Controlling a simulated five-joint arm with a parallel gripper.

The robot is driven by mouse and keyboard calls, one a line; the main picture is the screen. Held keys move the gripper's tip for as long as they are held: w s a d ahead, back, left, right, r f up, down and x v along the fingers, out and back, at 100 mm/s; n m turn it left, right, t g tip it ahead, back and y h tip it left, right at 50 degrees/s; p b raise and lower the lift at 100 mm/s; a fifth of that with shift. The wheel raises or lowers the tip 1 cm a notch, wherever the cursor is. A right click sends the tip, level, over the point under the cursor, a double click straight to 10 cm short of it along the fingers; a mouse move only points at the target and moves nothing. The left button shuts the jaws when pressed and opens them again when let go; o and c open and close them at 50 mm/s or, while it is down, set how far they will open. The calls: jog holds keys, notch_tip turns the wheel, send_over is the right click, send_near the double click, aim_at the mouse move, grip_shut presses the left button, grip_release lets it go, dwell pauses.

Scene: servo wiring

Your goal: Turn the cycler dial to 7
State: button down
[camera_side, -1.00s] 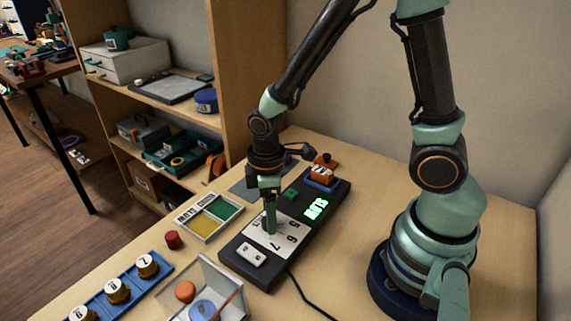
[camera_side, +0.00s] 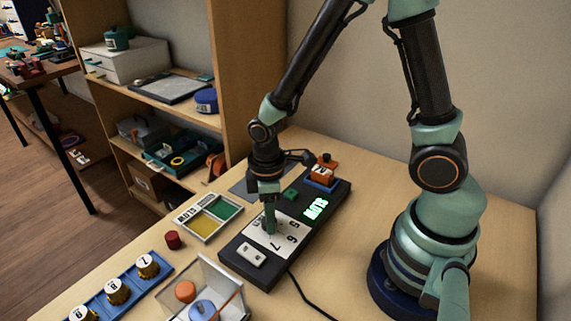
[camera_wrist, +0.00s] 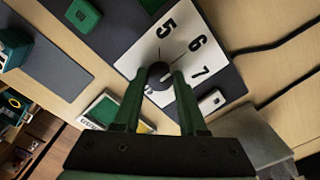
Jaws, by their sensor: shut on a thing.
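The cycler (camera_side: 262,268) is a long dark box on the wooden table, with a white dial plate (camera_side: 283,246) printed with numbers; 5, 6 and 7 read clearly in the wrist view (camera_wrist: 186,24). My gripper (camera_side: 270,225) points down over the plate. In the wrist view its two green fingers (camera_wrist: 157,80) are shut on the dark round dial knob (camera_wrist: 158,71), one on each side. The fingers cover the plate's lower left numbers there. Which number the dial points to I cannot tell.
The cycler also carries a lit green display (camera_side: 316,208), a white rocker switch (camera_side: 250,254) and an orange part (camera_side: 323,172). A tray with yellow and green sections (camera_side: 208,218), a red cap (camera_side: 173,240) and a clear-walled bin (camera_side: 215,285) stand to the left. A black cable runs frontward.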

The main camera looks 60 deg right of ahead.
jog(key=m, duration=0.4)
jog(key=shift+m, duration=2.7)
jog(key=shift+c, duration=2.3)
grip_release()
jog(key=shift+r, duration=0.1)
notch_tip(320, 180, up, 12)
